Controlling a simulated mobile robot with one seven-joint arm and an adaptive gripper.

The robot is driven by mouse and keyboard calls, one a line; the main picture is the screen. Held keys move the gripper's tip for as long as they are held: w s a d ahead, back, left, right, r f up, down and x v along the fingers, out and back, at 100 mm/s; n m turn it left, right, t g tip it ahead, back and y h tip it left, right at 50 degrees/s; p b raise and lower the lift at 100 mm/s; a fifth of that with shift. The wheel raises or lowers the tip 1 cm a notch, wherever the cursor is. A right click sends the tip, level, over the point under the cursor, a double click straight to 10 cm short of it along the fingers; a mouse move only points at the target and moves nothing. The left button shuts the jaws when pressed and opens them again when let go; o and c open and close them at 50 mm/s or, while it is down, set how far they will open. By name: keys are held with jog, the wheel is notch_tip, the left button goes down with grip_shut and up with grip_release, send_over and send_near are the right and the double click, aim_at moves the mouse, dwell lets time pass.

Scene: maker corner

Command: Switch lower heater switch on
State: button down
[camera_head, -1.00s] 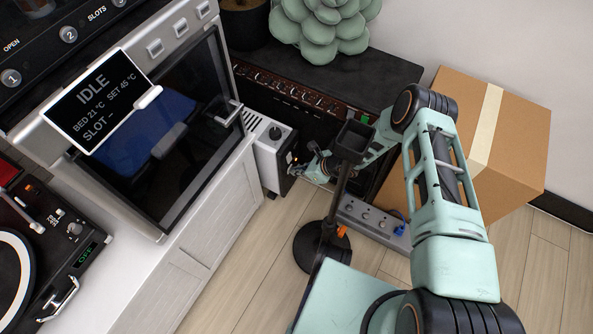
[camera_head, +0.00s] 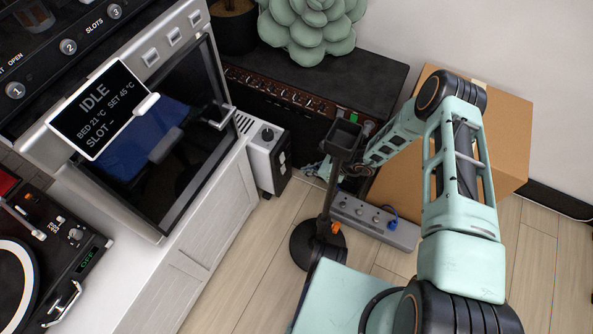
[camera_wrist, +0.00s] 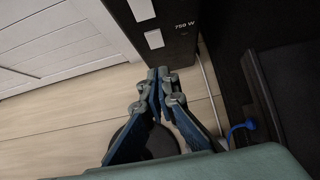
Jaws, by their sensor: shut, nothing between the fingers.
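I cannot tell whether either is on. My gripper (camera_wrist: 158,73) is shut and empty, its tips just below the lower switch in the picture. In the head view my gripper (camera_head: 316,168) is right of the heater, apart from it.
A grey power strip (camera_head: 375,221) with a blue plug lies on the floor to the right. A black amplifier (camera_head: 290,110) stands behind, and a cardboard box (camera_head: 505,130) at right. A dark stand with a round base (camera_head: 305,245) is nearer me. Pale floor lies between.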

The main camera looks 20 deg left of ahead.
aim_at(283, 169)
jog(key=p+v, duration=0.1)
jog(key=v, duration=0.4)
jog(key=shift+r, duration=0.15)
jog(key=shift+d+f+h+p, duration=0.15)
jog(key=shift+f+h+p, duration=0.2)
jog(key=shift+f, duration=0.4)
jog(key=a+r+b+x, duration=0.1)
jog(key=b+x, duration=0.4)
jog(key=x, duration=0.7)
jog(key=shift+a, duration=0.9)
